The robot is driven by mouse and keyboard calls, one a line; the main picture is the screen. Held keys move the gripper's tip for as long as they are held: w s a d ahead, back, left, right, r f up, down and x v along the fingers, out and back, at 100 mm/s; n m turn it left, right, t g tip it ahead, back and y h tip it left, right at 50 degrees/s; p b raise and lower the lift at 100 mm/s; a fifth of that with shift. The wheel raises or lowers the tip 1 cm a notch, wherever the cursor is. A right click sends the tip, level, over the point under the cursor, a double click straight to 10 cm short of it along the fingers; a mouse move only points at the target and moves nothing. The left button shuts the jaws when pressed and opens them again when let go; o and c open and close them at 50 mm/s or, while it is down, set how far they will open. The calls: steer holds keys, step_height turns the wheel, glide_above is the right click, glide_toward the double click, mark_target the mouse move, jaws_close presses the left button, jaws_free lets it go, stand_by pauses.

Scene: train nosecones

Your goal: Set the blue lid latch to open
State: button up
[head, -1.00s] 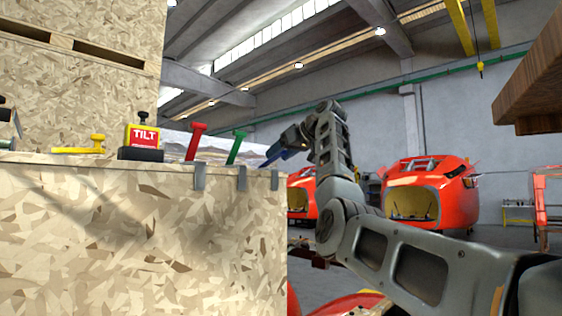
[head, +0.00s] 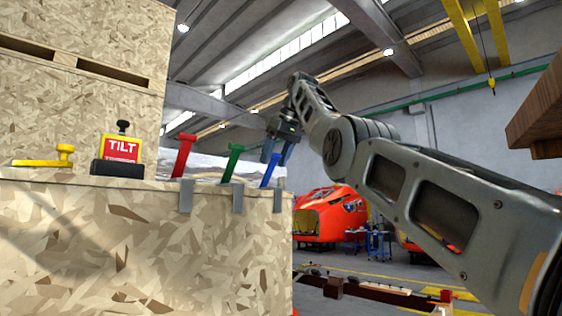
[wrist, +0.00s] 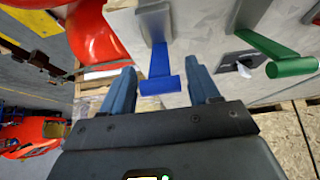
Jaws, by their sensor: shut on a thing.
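The blue lid latch (head: 270,171) sits at the right end of the crate top's front edge, its lever raised and leaning right. In the wrist view the blue latch (wrist: 160,70) shows its stem and cross-bar handle between my two blue fingers. Part of the lever is hidden behind my fingers in the head view.
A green latch (head: 232,162) and a red latch (head: 183,155) stand raised to the left on the wooden crate (head: 130,240). A TILT block (head: 121,150) and a yellow latch (head: 45,160) are farther left. A brown wooden block (head: 540,110) hangs at upper right.

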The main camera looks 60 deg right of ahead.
steer(key=shift+w, duration=0.1)
stand_by(0.3)
steer(key=o, duration=1.3)
